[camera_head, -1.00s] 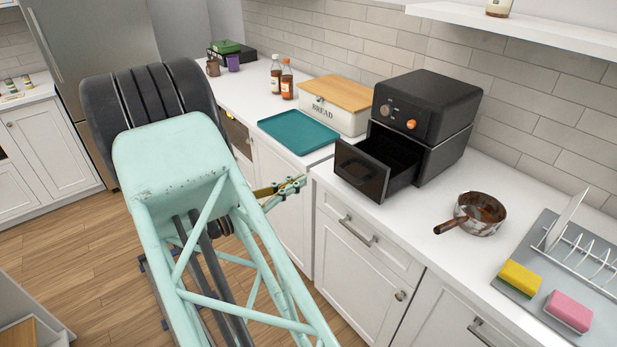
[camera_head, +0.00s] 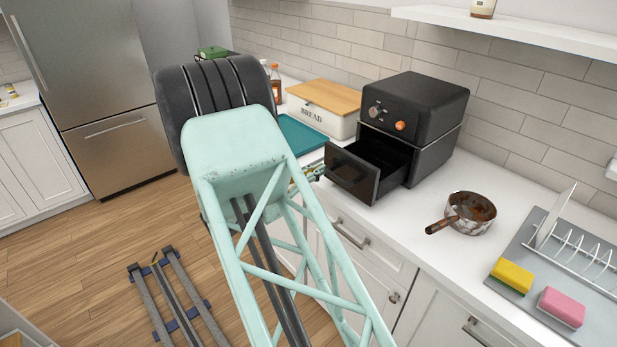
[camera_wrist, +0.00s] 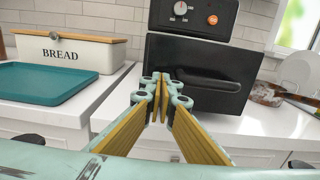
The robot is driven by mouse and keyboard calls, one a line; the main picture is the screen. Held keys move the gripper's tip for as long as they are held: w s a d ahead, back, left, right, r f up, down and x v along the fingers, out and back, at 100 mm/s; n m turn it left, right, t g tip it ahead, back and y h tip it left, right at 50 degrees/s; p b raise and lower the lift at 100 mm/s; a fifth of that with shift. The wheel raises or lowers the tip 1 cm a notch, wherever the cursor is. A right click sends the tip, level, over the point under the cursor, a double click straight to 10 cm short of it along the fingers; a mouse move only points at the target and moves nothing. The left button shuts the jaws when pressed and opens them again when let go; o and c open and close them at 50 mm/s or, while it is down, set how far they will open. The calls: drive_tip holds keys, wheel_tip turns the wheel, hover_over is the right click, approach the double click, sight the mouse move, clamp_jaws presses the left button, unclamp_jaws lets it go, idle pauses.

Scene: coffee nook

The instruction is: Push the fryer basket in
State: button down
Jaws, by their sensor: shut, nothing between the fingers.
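The black air fryer (camera_head: 420,105) stands on the white counter against the tiled wall. Its basket (camera_head: 352,174) is pulled out toward the front left, and its open top shows in the head view. In the wrist view the basket's dark front (camera_wrist: 200,78) with its handle faces me. My gripper (camera_wrist: 162,80) is shut and empty, its fingertips in front of the left part of the basket front. Whether they touch it, I cannot tell. In the head view my gripper (camera_head: 312,172) shows just left of the basket, partly hidden behind my arm.
A teal tray (camera_head: 303,134) and a bread box (camera_head: 318,115) sit left of the fryer. A rusty saucepan (camera_head: 470,212) stands to its right, its handle pointing left. Farther right are a dish rack, a yellow sponge (camera_head: 512,274) and a pink sponge (camera_head: 562,306).

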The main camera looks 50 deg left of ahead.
drive_tip(key=shift+w, duration=1)
